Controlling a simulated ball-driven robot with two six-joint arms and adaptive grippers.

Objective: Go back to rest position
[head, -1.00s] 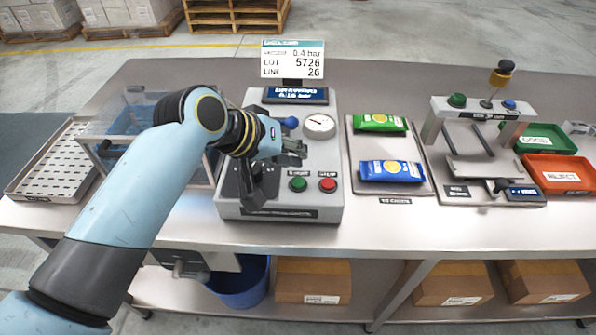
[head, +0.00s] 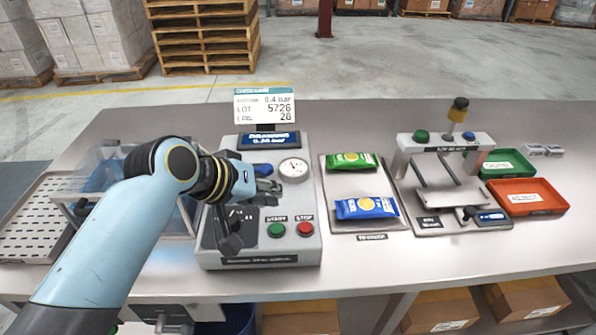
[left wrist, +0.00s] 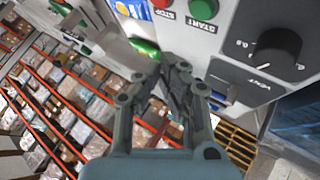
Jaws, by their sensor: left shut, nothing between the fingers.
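My left arm reaches in from the left in the head view. My left gripper (head: 252,208) is over the grey control box (head: 262,255), above its panel and left of the gauge (head: 293,168). Its fingers are shut and empty. In the left wrist view the fingers (left wrist: 168,68) come together, with the green START button (left wrist: 203,9) and a black knob (left wrist: 277,49) beyond them. In the head view the green button (head: 277,230) and red STOP button (head: 305,229) show just right of the gripper. My right gripper is not in view.
A tray (head: 337,222) with a green packet (head: 351,161) and a blue packet (head: 366,208) lies right of the box. Farther right stand a small press-like frame (head: 446,158), a green bin (head: 525,161) and a red bin (head: 548,191). A clear case (head: 88,162) stands left.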

